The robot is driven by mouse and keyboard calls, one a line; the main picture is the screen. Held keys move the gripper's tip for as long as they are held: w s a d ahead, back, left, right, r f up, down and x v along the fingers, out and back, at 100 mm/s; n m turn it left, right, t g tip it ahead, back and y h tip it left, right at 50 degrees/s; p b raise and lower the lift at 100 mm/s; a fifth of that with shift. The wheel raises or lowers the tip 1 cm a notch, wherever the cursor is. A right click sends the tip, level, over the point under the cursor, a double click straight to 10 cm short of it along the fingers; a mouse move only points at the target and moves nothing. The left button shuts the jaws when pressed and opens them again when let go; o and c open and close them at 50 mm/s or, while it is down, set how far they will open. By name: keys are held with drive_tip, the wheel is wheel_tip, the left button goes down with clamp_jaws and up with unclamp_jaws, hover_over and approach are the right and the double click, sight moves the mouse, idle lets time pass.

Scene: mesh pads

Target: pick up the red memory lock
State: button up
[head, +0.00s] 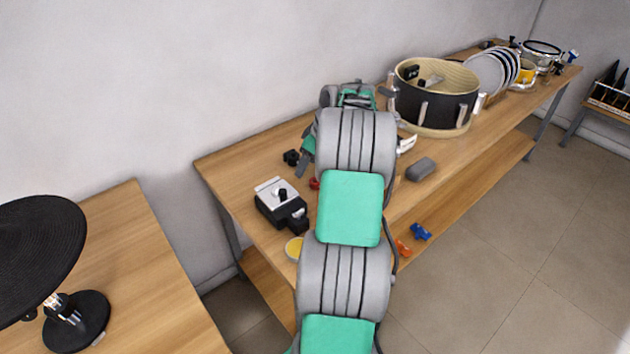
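A small red piece (314,183) lies on the wooden table close to the left edge of my arm, which partly hides it. It fits the red memory lock, but it is too small to make out its shape. An orange-red winged piece (403,248) lies lower down, just right of my arm, beside a similar blue piece (421,232). My arm runs up the middle of the head view and bends over the table.
A black-and-silver box (272,200) and a yellow-topped round item (294,249) are left of my arm. A grey rounded block (420,169) is right of it. A black drum (437,108) and plates (487,73) stand farther back. A black round pad (38,245) stands at far left.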

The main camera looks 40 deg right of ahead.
drive_tip(key=d+f, duration=0.1)
drive_tip(key=d, duration=0.1)
drive_tip(key=s+d+f, duration=0.2)
drive_tip(key=d, duration=0.1)
drive_tip(key=shift+s+d, duration=0.25)
drive_tip(key=shift+d, duration=0.1)
drive_tip(key=p+x, duration=0.1)
drive_tip(key=x, duration=0.2)
drive_tip(key=p+x, duration=0.1)
drive_tip(key=x, duration=0.3)
drive_tip(key=shift+w+a+f, duration=0.1)
drive_tip(key=shift+w+f, duration=0.15)
drive_tip(key=shift+w, duration=0.1)
clamp_jaws()
